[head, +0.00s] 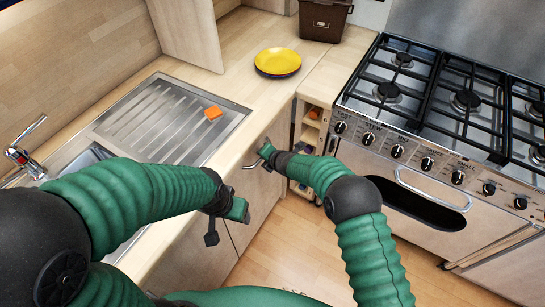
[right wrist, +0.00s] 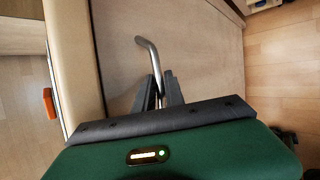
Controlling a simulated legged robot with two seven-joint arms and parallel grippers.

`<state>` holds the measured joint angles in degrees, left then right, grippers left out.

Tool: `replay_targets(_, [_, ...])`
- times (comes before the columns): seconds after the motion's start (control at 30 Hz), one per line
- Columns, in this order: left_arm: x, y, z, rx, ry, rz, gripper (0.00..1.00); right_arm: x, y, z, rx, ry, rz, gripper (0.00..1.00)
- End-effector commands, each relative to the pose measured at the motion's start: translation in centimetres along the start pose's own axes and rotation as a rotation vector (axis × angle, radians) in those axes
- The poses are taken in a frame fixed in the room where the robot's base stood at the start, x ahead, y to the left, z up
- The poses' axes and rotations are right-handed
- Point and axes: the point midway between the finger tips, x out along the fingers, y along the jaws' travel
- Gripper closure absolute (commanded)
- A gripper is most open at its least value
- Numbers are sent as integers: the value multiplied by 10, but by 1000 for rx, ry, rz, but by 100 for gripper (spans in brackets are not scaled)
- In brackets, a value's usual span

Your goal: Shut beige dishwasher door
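The beige dishwasher door (head: 262,190) is a pale panel under the counter's front edge. Its face also fills much of the right wrist view (right wrist: 205,60). How far it stands from its frame is hard to tell. A bent metal bar handle (right wrist: 148,50) sits on it, partly visible in the head view (head: 250,166). My right gripper (right wrist: 159,82) is at this handle, its two dark fingers close on either side of the bar. In the head view my right gripper (head: 264,154) is by the counter edge. My left gripper (head: 226,222) is open and empty in front of the cabinets.
A range cooker (head: 430,170) stands at right, beside a narrow open shelf (head: 311,120). Wooden floor (head: 285,250) is clear in front.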

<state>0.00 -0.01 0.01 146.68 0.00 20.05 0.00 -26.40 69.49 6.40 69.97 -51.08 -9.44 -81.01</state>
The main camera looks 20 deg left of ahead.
Motion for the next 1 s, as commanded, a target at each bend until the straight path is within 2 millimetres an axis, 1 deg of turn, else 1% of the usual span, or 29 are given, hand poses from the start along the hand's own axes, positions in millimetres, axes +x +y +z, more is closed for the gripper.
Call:
replay_targets(0.03, [1,0,0,0,0,0,34,-8,12,-5,-7,8,21,68])
replay_targets(0.07, [1,0,0,0,0,0,34,-13,13,-5,-7,7,23,68])
replay_targets(0.17, [3,0,1,0,0,0,34,-39,11,-3,-6,3,22,68])
replay_targets(0.4, [7,0,2,0,0,0,34,-111,0,2,2,-1,15,68])
replay_targets(0.5, [8,0,2,0,0,0,34,-137,-2,4,4,-2,13,68])
replay_targets(0.6, [8,0,2,0,0,0,34,-154,-4,4,4,-2,11,68])
replay_targets(0.7, [8,0,2,0,0,0,34,-164,-4,3,3,-1,9,68])
replay_targets(0.77, [8,0,2,0,0,0,34,-167,-4,3,3,-1,8,68])
replay_targets(1.0, [8,0,2,0,0,0,34,-167,-5,3,3,-1,7,68])
